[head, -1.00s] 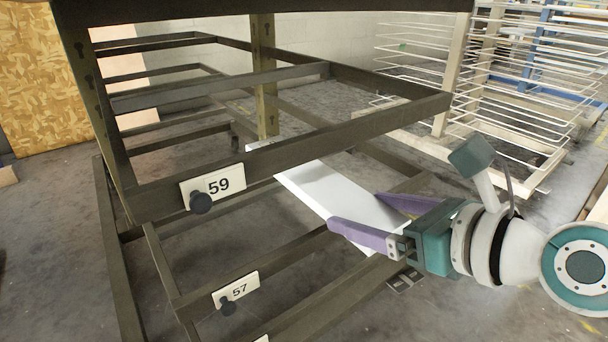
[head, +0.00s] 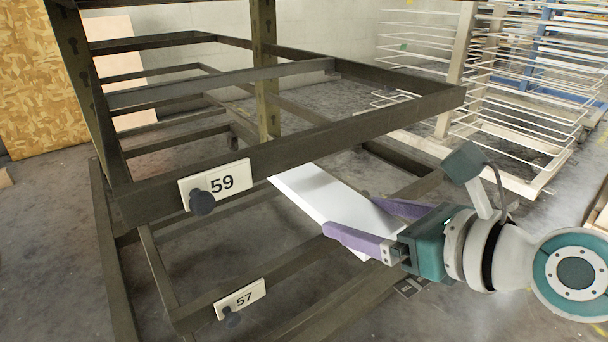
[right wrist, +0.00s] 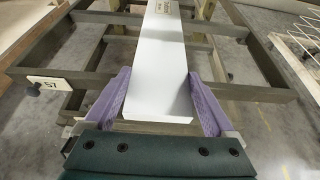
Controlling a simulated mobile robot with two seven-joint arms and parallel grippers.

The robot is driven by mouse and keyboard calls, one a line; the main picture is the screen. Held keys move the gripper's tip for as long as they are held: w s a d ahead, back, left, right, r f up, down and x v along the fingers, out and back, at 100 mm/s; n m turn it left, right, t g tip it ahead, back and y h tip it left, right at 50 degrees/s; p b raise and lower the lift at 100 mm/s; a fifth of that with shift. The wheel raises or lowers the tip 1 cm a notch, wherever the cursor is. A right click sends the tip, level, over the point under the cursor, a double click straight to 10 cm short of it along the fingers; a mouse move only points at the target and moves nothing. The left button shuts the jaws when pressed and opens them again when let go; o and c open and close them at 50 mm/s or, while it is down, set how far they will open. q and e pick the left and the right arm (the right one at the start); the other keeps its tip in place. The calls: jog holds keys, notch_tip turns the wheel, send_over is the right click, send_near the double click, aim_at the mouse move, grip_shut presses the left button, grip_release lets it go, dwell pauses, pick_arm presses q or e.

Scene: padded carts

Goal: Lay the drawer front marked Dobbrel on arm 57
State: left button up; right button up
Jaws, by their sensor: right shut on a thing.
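The drawer front is a plain white board (head: 322,205). My right gripper (head: 352,219) is shut on its near end, one purple finger at each side edge. The board reaches into the rack below arm 59 (head: 330,139), at the level above arm 57, whose plate (head: 240,299) is at lower left. In the right wrist view the board (right wrist: 160,70) passes over the dark bars, with plate 57 (right wrist: 48,85) to the left. I cannot tell if it touches them. A small label (right wrist: 167,8) at its far end is unreadable. My left gripper is not in view.
Arm 59 with its plate (head: 214,185) and dark knob (head: 202,203) is close above the board. A rack post (head: 264,80) stands behind. A pale wire rack (head: 490,100) stands at the right. Bare floor (head: 480,315) lies at the lower right.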

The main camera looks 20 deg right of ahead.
jog(key=shift+f, duration=0.25)
jog(key=o, duration=1.2)
jog(key=shift+o, duration=0.2)
jog(key=shift+d, duration=0.1)
jog(key=s+d, duration=0.3)
jog(key=s, duration=0.5)
jog(key=shift+s+p, duration=0.25)
jog(key=shift+p, duration=0.15)
